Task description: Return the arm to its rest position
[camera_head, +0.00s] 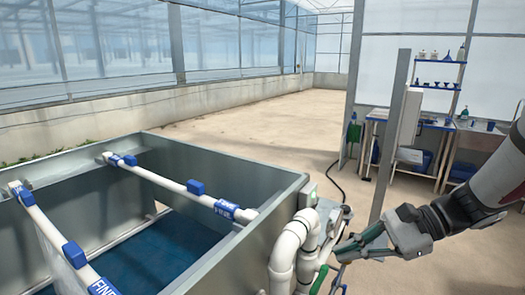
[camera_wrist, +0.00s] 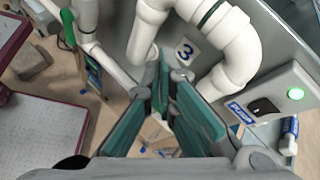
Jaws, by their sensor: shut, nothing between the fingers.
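My gripper (camera_head: 348,247) reaches in from the right in the head view. Its green-padded fingers are shut and empty, with the tips close to the white pipework (camera_head: 290,250) at the tank's right corner. I cannot tell whether they touch anything there. A grey switch box (camera_wrist: 268,105) with a black rocker and a lit green lamp (camera_wrist: 295,94) is to the right of the fingers.
A grey metal tank (camera_head: 225,170) with white bars (camera_head: 170,180) and blue labelled clips fills the lower left. A bench (camera_head: 405,125) with shelves stands at the back right, behind a grey post (camera_head: 390,140). Open floor (camera_head: 270,120) lies beyond the tank.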

